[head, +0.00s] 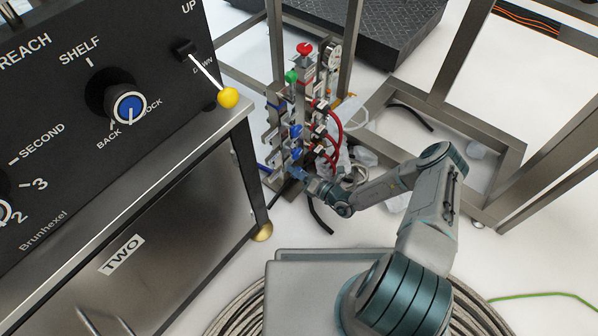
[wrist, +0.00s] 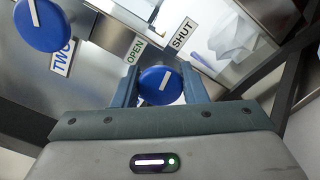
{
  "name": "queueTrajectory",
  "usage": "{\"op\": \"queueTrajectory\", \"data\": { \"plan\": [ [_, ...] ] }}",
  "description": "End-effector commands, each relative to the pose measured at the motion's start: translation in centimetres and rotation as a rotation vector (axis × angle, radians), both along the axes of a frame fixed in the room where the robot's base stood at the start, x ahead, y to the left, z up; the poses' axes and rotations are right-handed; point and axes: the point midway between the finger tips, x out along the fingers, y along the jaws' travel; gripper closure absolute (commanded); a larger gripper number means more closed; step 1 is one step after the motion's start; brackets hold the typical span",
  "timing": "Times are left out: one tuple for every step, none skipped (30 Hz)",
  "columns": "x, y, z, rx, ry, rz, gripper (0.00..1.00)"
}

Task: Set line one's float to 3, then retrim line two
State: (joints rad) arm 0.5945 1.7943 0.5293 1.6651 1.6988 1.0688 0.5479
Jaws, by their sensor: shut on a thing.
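The valve panel (head: 303,120) stands in a metal frame at the middle of the head view, with red and green caps on top and blue knobs down its front. My gripper (head: 299,172) reaches its lower part. In the wrist view my gripper (wrist: 160,80) is shut on a round blue knob (wrist: 161,86) with a white pointer line. OPEN (wrist: 135,50) and SHUT (wrist: 184,33) labels stand beyond it. A second blue knob (wrist: 42,24) is at upper left, near a TWO label (wrist: 62,57). Float scales are too small to read.
A black control box (head: 110,95) with a yellow-tipped lever (head: 228,98) stands at left on a bench marked TWO (head: 122,255). Red hoses (head: 333,125) hang right of the panel. Metal frame bars surround it. A green cable lies on the floor at right.

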Motion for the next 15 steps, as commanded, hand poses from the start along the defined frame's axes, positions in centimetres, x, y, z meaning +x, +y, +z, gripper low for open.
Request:
{"op": "queueTrajectory", "data": {
  "plan": [
    [-0.4,-0.07,-0.37,0.015,0.033,0.004,0.84],
    [-0.39,-0.07,-0.38,0.026,0.047,0.004,0.84],
    [-0.39,-0.08,-0.39,0.041,0.066,0.004,0.84],
    [-0.4,-0.08,-0.39,0.051,0.078,0.004,0.84],
    [-0.41,-0.08,-0.4,0.059,0.091,0.003,0.84],
    [-0.4,-0.07,-0.4,0.071,0.106,0.003,0.84],
    [-0.41,-0.06,-0.41,0.079,0.115,0.003,0.84],
    [-0.41,-0.06,-0.41,0.086,0.124,0.003,0.84],
    [-0.41,-0.06,-0.41,0.095,0.136,0.004,0.84],
    [-0.42,-0.05,-0.4,0.099,0.142,0.004,0.84],
    [-0.42,-0.04,-0.41,0.104,0.148,0.004,0.84],
    [-0.42,-0.04,-0.42,0.11,0.156,0.004,0.84],
    [-0.42,-0.04,-0.42,0.113,0.16,0.004,0.84],
    [-0.43,-0.03,-0.41,0.116,0.164,0.004,0.84],
    [-0.43,-0.03,-0.41,0.119,0.168,0.004,0.84]
  ]
}}
